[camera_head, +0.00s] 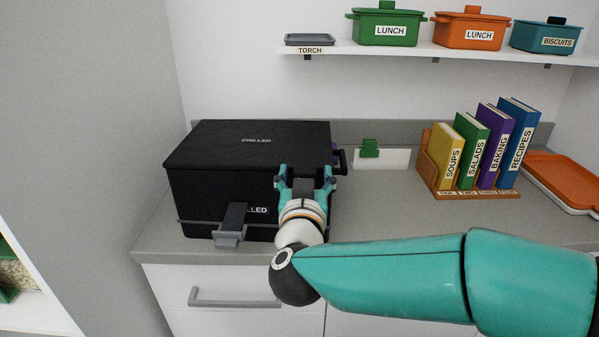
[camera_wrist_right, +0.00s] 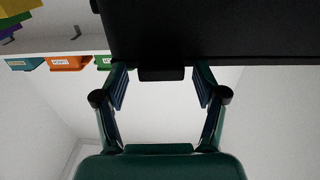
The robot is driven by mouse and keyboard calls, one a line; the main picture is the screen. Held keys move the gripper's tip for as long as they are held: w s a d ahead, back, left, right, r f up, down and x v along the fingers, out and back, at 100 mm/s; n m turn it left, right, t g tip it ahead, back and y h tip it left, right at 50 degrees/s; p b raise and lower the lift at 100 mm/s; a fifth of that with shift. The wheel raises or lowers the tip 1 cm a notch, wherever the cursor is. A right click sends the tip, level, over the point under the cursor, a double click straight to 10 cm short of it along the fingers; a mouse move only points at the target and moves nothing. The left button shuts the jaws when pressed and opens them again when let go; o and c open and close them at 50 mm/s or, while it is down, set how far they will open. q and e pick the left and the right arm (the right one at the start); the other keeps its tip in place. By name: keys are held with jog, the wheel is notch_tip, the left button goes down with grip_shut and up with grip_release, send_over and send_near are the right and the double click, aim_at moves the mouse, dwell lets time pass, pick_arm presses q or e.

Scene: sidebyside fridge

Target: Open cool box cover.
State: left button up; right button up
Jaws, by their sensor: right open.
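The black cool box (camera_head: 220,190) stands on the left part of the counter, with CHILLED lettering on its top and front. Its flat cover (camera_head: 245,145) is down. My right gripper (camera_head: 304,172) is at the front edge of the cover, right of its middle, and hides part of the front lettering. In the right wrist view, the open fingers (camera_wrist_right: 162,82) are on either side of a small black tab (camera_wrist_right: 162,73) under the dark edge of the box (camera_wrist_right: 200,35). I cannot tell whether they touch it. A grey latch-like piece (camera_head: 230,232) is low on the front. My left gripper is not in view.
A wooden rack with several labelled books (camera_head: 480,150) stands right of the box, with an orange tray (camera_head: 565,180) beyond. A shelf (camera_head: 400,50) above the counter holds lidded pots (camera_head: 388,28). Bare counter (camera_head: 385,205) lies between box and books.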

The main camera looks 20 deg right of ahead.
jog(key=shift+w, duration=0.1)
grip_shut()
dwell(0.3)
